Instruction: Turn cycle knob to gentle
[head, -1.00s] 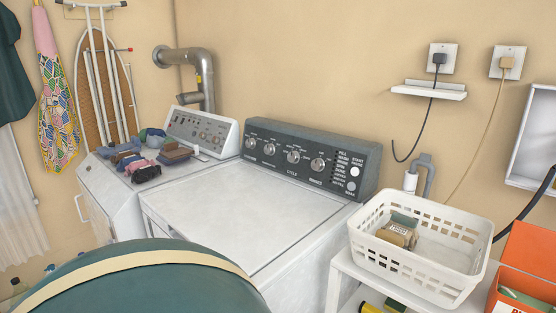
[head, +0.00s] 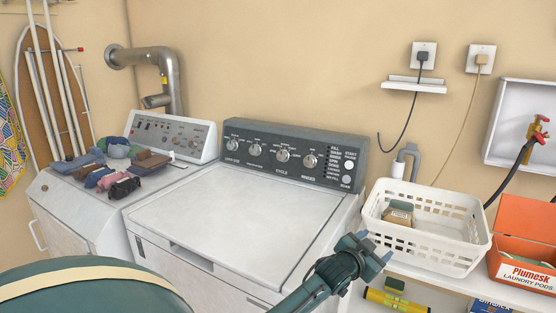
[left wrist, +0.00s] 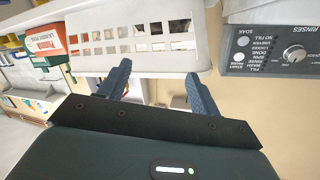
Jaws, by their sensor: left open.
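The cycle knob (head: 282,155) is the round silver dial above the word CYCLE on the dark washer control panel (head: 240,131). Its pointer and the small setting labels are too small to read. My left gripper (head: 376,247) is open and empty, in front of the washer's right front edge, below and to the right of the knob and well apart from it. In the left wrist view its two blue fingers (left wrist: 157,82) are spread. That view shows the panel's end upside down with the rinses knob (left wrist: 293,54); the cycle knob is outside it. My right gripper is not in view.
A white basket (head: 425,252) stands on a shelf unit just right of my left gripper. An orange laundry pods box (head: 525,272) is beside it. Folded clothes (head: 108,170) lie on the dryer at the left. The white washer lid (head: 225,215) is clear.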

